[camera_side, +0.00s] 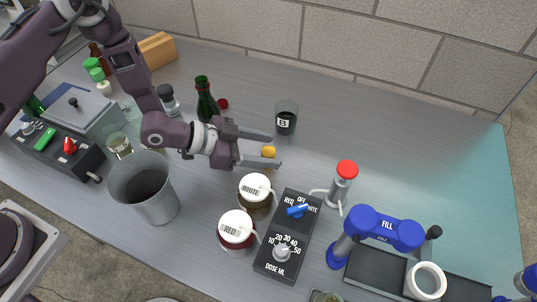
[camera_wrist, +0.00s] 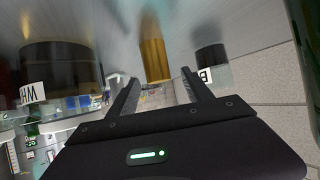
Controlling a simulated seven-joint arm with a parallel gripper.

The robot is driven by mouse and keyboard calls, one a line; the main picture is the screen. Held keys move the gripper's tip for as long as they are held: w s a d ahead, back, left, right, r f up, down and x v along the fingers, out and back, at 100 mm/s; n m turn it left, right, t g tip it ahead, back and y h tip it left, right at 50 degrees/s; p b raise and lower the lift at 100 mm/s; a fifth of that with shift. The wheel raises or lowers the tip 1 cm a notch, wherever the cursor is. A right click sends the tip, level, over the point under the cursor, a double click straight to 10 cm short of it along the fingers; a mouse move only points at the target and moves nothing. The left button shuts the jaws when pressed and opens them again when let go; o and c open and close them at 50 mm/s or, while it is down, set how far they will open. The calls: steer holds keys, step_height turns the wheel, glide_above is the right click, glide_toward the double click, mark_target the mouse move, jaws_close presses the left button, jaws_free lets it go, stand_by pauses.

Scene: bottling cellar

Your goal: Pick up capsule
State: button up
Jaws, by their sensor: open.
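A gold capsule (camera_side: 268,152) is on the grey bench in the side view, between the two fingers of my gripper (camera_side: 275,152). The fingers are spread, with a gap visible around the capsule. In the wrist view the gold capsule (camera_wrist: 153,48) appears as a slim gold cylinder, in line with the gap between the fingertips (camera_wrist: 161,75). I cannot tell whether either finger touches it. A small red cap-like piece (camera_side: 223,103) lies beside the green bottle (camera_side: 206,100).
A glass marked B (camera_side: 286,119) stands close behind the upper finger. The WHITE jar (camera_side: 257,195) stands close in front of the lower finger. A grey bucket (camera_side: 145,190), dose control box (camera_side: 287,240) and blue filler (camera_side: 385,230) stand around. The bench's right rear is clear.

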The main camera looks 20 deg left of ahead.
mark_target(269, 151)
steer(key=x, duration=0.4)
steer(key=shift+f, duration=0.25)
steer(key=c, duration=0.7)
steer(key=shift+c, duration=0.2)
steer(key=shift+r, duration=0.15)
